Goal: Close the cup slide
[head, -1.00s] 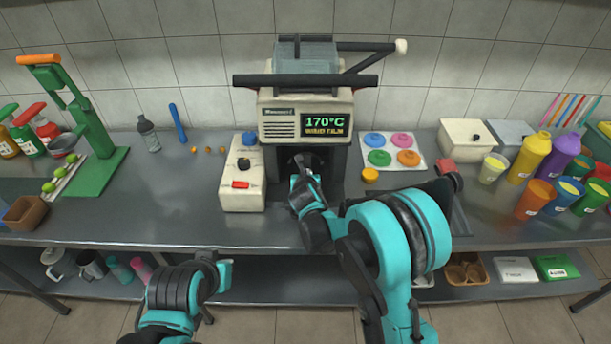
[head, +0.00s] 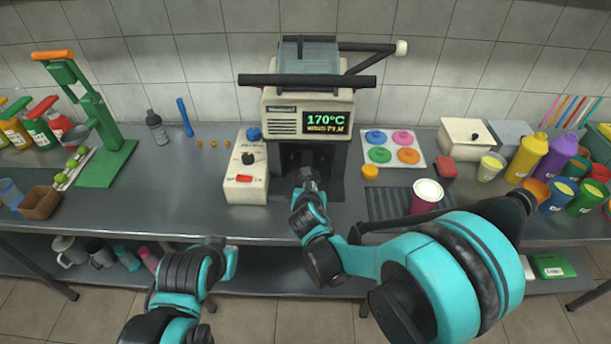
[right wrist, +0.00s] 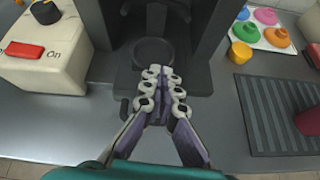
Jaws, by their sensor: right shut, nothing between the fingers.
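The sealing machine (head: 282,113) stands at the back middle with a lit 170°C display. Its dark cup slide, with a round ring (right wrist: 153,50), lies low between the machine's two dark posts in the right wrist view. No cup shows in the ring. My right gripper (right wrist: 163,88) is shut and empty at the front of the slide, its fingertips just before the ring; I cannot tell if they touch. In the head view my right gripper (head: 308,178) hides part of the slide. My left gripper (head: 228,262) is low in front of the counter, its fingers unclear.
A cream control box (head: 246,185) with a red switch stands close left of the slide. To the right are a ribbed black mat (head: 388,203), a maroon cup (head: 426,196) and a tray of coloured lids (head: 415,138). Bottles and cups crowd the far right.

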